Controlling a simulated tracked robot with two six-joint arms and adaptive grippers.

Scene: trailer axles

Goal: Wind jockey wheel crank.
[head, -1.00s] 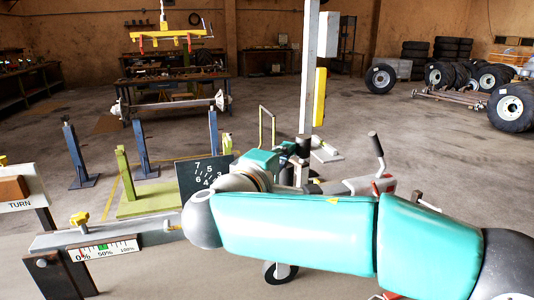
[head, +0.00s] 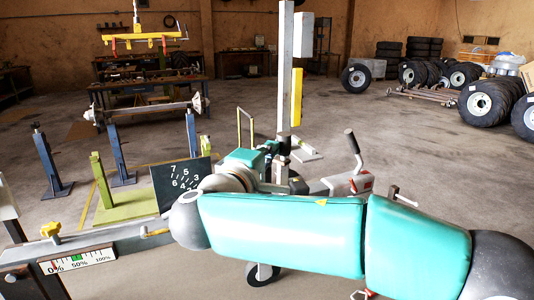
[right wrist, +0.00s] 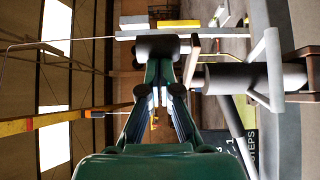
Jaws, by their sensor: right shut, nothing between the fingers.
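My right gripper (head: 272,151) reaches past the trailer's front with its arm across the foreground. In the right wrist view its green fingers (right wrist: 158,62) are drawn together, with nothing seen between them. Just beyond the fingertips is a dark cylindrical grip (right wrist: 160,45), apparently the crank handle, joined to a brownish bar (right wrist: 193,58). I cannot tell whether the fingers touch it. The grip seems to show in the head view as a dark upright piece (head: 283,138). A grey tube (right wrist: 255,78) lies beside it. A small wheel (head: 262,274) shows below my arm. My left gripper is out of view.
A dark numbered board (head: 182,181) stands left of my gripper. A winch-like unit with a black-gripped lever (head: 353,143) is to the right. A percentage gauge (head: 78,261) is at lower left. Blue stands (head: 118,155) stand behind. Open floor lies toward the tyres (head: 488,102).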

